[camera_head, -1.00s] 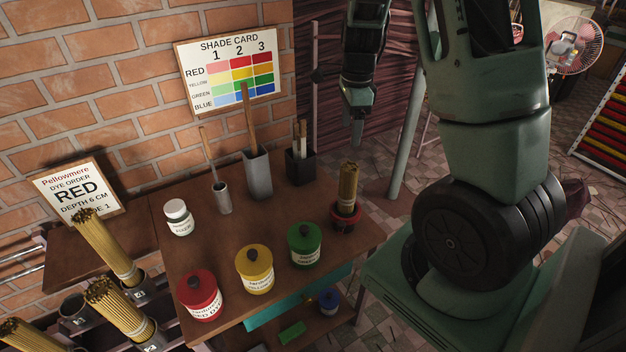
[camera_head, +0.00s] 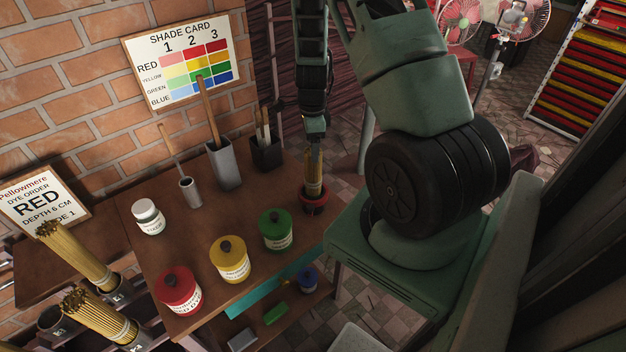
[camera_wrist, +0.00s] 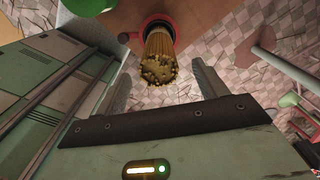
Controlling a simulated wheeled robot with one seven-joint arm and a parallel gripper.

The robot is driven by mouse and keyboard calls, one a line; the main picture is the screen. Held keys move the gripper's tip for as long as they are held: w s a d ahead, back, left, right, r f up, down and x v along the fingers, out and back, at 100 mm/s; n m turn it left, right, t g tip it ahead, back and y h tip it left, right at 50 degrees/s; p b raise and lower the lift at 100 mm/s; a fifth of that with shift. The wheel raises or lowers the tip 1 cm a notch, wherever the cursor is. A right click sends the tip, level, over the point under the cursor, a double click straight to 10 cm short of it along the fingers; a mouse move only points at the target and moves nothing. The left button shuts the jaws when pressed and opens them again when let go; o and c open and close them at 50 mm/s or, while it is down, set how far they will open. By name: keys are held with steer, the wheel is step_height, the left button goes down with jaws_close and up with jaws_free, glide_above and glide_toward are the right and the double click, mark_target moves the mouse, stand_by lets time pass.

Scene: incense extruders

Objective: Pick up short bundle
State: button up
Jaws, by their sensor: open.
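The short bundle (camera_head: 314,180) of tan sticks stands upright in a small red pot (camera_head: 314,204) at the right end of the brown table. My gripper (camera_head: 314,156) points down at the bundle's upper part in the head view and partly covers it. In the wrist view the bundle (camera_wrist: 159,62) shows its cut top ends, with the red pot (camera_wrist: 159,20) around its base. My open gripper (camera_wrist: 160,85) has one finger on each side, below the bundle's top in that picture. I cannot tell whether either finger touches the bundle.
Green (camera_head: 276,232), yellow (camera_head: 230,262) and red (camera_head: 178,292) dye jars stand along the table's front. A grey holder (camera_head: 224,166) and a black holder (camera_head: 266,153) stand behind the pot. Longer stick bundles (camera_head: 80,256) lean at the left.

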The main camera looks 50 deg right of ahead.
steer(key=shift+s+f+p, duration=0.15)
steer(key=shift+f+p, duration=0.35)
steer(key=shift+f, duration=0.1)
steer(key=shift+f+p, duration=0.8)
steer(key=shift+f, duration=1.2)
steer(key=c, duration=1.5)
steer(key=shift+c, duration=0.2)
steer(key=shift+r, duration=0.1)
step_height(320, 180, up, 9)
steer(key=b, duration=0.2)
steer(key=shift+r+b, duration=0.2)
steer(key=shift+b, duration=0.2)
step_height(320, 180, up, 12)
steer(key=p, duration=0.9)
steer(key=shift+f+p, duration=0.2)
steer(key=shift+p, duration=0.2)
